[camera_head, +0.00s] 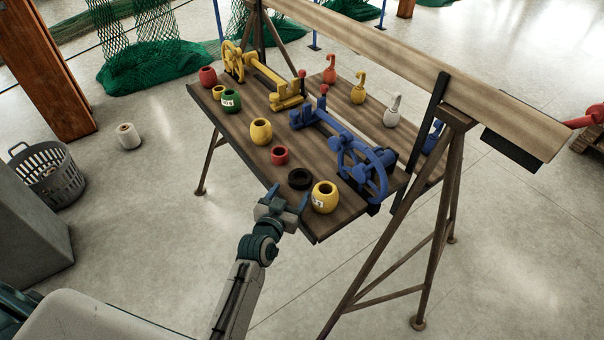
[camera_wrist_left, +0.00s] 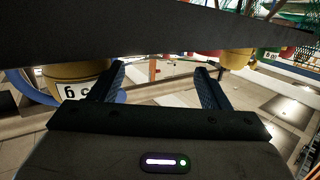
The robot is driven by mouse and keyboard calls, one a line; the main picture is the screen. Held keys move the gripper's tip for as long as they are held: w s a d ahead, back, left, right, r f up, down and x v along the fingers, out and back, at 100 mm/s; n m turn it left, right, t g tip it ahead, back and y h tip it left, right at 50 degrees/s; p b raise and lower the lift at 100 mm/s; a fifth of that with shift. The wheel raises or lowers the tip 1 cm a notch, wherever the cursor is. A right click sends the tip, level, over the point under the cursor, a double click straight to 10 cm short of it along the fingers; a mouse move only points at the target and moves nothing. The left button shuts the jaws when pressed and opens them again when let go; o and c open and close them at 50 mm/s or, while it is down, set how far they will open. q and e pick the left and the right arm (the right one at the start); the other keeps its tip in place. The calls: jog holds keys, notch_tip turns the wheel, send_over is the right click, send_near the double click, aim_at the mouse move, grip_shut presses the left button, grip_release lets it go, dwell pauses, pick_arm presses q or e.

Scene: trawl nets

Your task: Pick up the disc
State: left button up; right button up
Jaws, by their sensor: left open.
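My left gripper (camera_head: 287,198) is open and empty at the table's front edge, just short of the disc in the head view. Its two separated fingers (camera_wrist_left: 160,76) show in the left wrist view. A broad dark band crosses the top of that view; I cannot tell whether it is the disc or the table edge. My right gripper is not in view.
The labelled yellow pot (camera_wrist_left: 76,78) stands left of my fingers in the wrist view. A blue winch (camera_head: 350,150) stands behind the disc, and another yellow pot (camera_head: 261,131) farther left. A trestle leg (camera_head: 400,210) rises at the right. The floor in front is clear.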

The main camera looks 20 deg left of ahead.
aim_at(303, 172)
pick_arm(q)
jog(key=shift+w+r, duration=0.15)
jog(key=shift+w, duration=0.3)
jog(key=shift+w+d+f+p, duration=0.1)
jog(key=shift+w+f+p, duration=0.2)
jog(key=shift+w, duration=0.8)
jog(key=shift+w+d+f+p, duration=0.1)
jog(key=shift+w+f+p, duration=0.2)
jog(key=shift+w, duration=0.8)
jog(key=shift+w+f+p, duration=0.2)
jog(key=shift+w+f, duration=0.15)
jog(key=shift+w, duration=0.75)
jog(key=shift+s, duration=0.1)
jog(key=c, duration=0.6)
jog(key=shift+r, duration=0.15)
jog(key=shift+c, duration=0.2)
